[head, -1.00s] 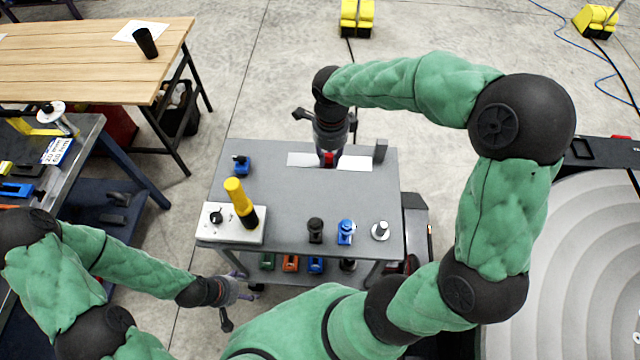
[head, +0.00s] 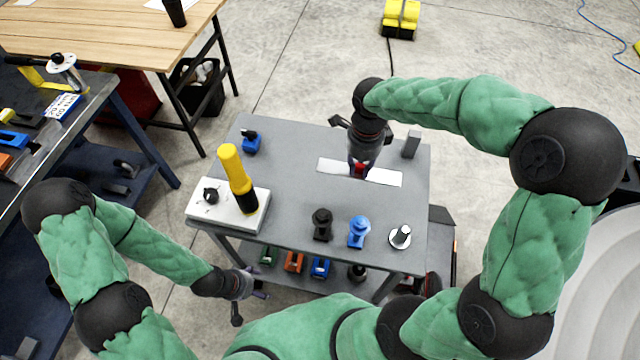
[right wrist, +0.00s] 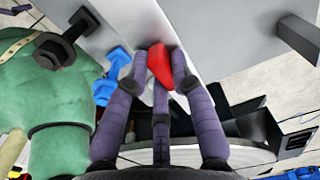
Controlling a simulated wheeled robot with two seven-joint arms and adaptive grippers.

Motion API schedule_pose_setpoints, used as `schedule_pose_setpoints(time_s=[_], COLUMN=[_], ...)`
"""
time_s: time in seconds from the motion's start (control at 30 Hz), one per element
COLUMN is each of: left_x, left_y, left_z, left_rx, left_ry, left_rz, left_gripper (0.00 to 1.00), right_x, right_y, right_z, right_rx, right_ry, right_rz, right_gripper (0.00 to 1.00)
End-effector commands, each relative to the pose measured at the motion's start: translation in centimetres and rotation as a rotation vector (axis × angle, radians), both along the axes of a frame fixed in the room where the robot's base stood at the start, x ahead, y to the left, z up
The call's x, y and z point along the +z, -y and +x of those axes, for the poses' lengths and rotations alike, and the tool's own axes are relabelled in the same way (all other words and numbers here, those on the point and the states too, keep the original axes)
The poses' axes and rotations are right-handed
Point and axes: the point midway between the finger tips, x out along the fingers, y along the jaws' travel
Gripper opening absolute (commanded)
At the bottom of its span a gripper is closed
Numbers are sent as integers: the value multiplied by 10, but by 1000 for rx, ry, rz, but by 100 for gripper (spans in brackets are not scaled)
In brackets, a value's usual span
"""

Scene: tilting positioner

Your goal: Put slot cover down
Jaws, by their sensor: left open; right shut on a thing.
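The slot cover (head: 386,177) appears to be the long white strip with a red grip (head: 359,170), at the back middle of the grey cart top. My right gripper (head: 360,160) points down over its middle and is shut on the red grip. In the right wrist view the red grip (right wrist: 160,66) sits between the purple fingers, with the white strip (right wrist: 145,22) behind it. I cannot tell whether the strip touches the cart top or hovers just above it. My left gripper (head: 252,284) is open and empty, low beside the cart's front left corner.
On the cart (head: 290,185) stand a grey block (head: 411,143), a blue fixture (head: 251,142), a white plate (head: 205,214) with a yellow-black cylinder (head: 235,175), a black part (head: 321,224), a blue part (head: 358,231) and a metal peg (head: 401,236). The cart's middle is clear.

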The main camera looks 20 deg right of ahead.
Motion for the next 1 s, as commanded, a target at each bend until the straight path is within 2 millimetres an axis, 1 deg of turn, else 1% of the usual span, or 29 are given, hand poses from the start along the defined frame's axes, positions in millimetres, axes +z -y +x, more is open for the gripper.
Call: schedule_pose_setpoints(time_s=[0.07, 0.17, 0.53, 0.7, 0.8, 0.9, 1.0], left_x=[-3, -5, -14, -21, -23, -24, -25], left_y=[0, 0, 0, 0, 0, 0, 0], left_z=[0, 0, 0, 0, 0, 0, 0], left_rx=[0, 0, 0, 0, 0, 0, 0], left_ry=[0, 1, 1, 0, 0, 0, 0], left_rz=[0, 0, 0, 0, 0, 0, 0], left_gripper=[79, 79, 79, 79, 79, 79, 79], right_x=[-4, -10, -44, -73, -85, -92, -95], right_y=[2, 9, 47, 59, 65, 68, 69], right_z=[4, 15, 78, 99, 108, 114, 117], right_rx=[-2, -3, -2, -2, -1, -1, -1], right_ry=[2, 0, 0, -2, 0, 1, 3], right_rz=[0, 0, 0, 0, 0, -1, -1], right_gripper=[0, 0, 0, 0, 0, 0, 0])
